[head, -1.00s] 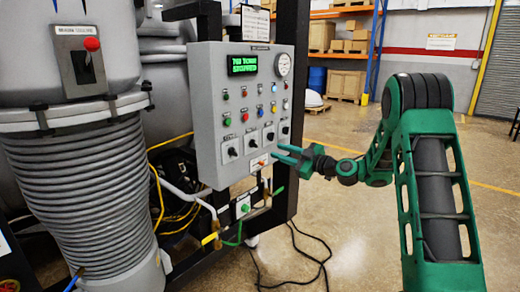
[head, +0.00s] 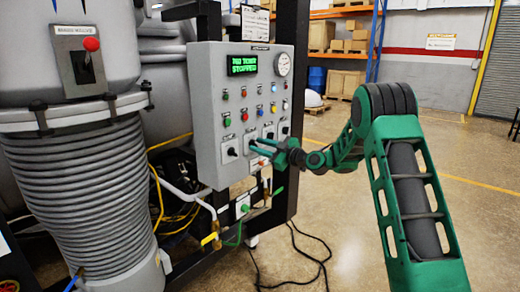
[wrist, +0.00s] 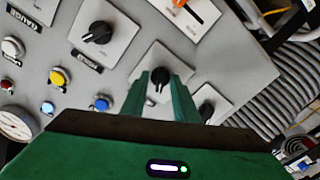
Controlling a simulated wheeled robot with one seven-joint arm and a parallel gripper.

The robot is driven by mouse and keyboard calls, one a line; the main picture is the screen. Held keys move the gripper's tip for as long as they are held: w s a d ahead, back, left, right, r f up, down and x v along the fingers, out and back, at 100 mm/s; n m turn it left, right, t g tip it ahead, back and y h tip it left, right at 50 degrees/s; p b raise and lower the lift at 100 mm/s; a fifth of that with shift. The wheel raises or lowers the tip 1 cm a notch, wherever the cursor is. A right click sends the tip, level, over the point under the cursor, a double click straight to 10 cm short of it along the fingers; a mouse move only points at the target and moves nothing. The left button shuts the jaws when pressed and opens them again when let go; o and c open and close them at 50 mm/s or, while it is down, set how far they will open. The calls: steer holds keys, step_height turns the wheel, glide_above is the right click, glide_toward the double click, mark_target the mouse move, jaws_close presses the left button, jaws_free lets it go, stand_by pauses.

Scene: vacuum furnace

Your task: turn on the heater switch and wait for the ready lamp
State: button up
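The grey control panel (head: 212,120) stands upright left of my gripper (head: 257,147). A row of black rotary switches crosses its lower part; their labels are too small to read, so I cannot tell which is the heater's. In the wrist view, my gripper's green fingers (wrist: 163,92) are apart, one on each side of a middle switch's black knob (wrist: 159,76). Whether they touch it I cannot tell. Another black knob (wrist: 97,32) is at upper left and one (wrist: 207,106) at lower right. Small coloured buttons or lamps sit above; I cannot tell which is the ready lamp.
A green display (head: 242,65) shows two lines, the lower seeming to read STOPPED. A round gauge (head: 283,64) is beside it. An orange lever (wrist: 180,4) is below the switches. Pipes with a yellow-handled valve (head: 209,239) run under the panel.

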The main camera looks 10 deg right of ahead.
jaws_close()
steer(key=shift+m, duration=0.4)
steer(key=m, duration=1.1)
steer(key=shift+w+d+r, duration=0.1)
steer(key=shift+d+r, duration=0.05)
steer(key=shift+d, duration=0.1)
steer(key=shift+d, duration=0.1)
jaws_free()
steer(key=shift+a, duration=0.2)
